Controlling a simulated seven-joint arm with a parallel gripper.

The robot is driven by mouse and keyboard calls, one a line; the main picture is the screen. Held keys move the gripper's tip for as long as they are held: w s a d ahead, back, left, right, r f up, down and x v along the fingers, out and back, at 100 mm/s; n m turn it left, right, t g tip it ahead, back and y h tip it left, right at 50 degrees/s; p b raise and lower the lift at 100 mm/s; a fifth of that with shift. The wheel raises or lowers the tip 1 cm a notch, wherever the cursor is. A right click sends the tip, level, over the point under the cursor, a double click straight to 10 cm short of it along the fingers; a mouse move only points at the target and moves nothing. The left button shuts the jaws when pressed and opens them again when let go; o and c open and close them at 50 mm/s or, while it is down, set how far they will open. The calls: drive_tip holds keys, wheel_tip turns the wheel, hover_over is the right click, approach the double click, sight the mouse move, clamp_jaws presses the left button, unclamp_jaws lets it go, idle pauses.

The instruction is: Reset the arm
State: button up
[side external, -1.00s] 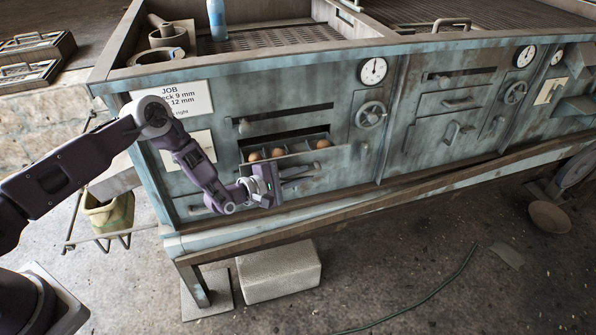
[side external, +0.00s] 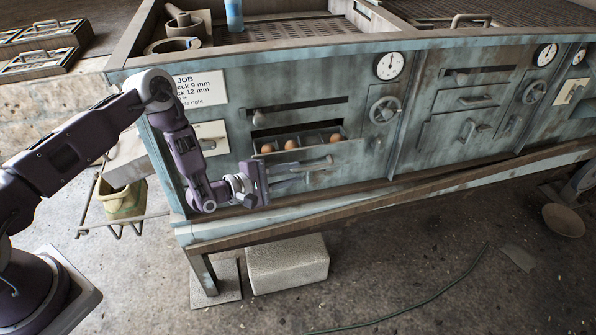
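My gripper (side external: 288,179) is at the front of the blue-grey machine, below and left of the pulled-out drawer. It points right, and its two fingers appear apart with nothing seen between them. The drawer's handle (side external: 320,163) is close to the fingertips; whether they touch is hard to tell. The drawer (side external: 345,144) stands open and holds brown eggs (side external: 291,144) in compartments. My arm is bent, reaching in from the left.
The blue-grey machine (side external: 430,100) fills the back, with a dial (side external: 390,66), a handwheel (side external: 384,110) and a job card (side external: 202,88). A basket (side external: 124,200) hangs at its left end. A concrete block (side external: 287,263) lies beneath. The front floor is mostly clear.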

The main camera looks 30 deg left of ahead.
drive_tip(key=d+r+m+g+h, duration=0.1)
drive_tip(key=d+r+m+h, duration=0.35)
drive_tip(key=r, duration=0.65)
drive_tip(key=s+d+r+m+g+h, duration=0.2)
drive_tip(key=s+d+r+m+g, duration=0.35)
drive_tip(key=r, duration=0.45)
drive_tip(key=s+d+r+m+g+h, duration=0.35)
drive_tip(key=s+r, duration=0.25)
drive_tip(key=r, duration=0.3)
drive_tip(key=s+a+r+m+g+y, duration=0.2)
drive_tip(key=s+m+y, duration=0.15)
drive_tip(key=s, duration=0.65)
drive_tip(key=s+a+r+m+g+y, duration=0.2)
drive_tip(key=s+y, duration=0.3)
drive_tip(key=s, duration=0.5)
drive_tip(key=s+a+f+t+y, duration=0.1)
drive_tip(key=s+a+y, duration=0.3)
drive_tip(key=a, duration=0.4)
drive_tip(key=s+a+f+t+y, duration=0.1)
drive_tip(key=s+a+t+y, duration=0.3)
drive_tip(key=a, duration=0.4)
drive_tip(key=shift+f+t, duration=0.15)
drive_tip(key=shift+t, duration=0.15)
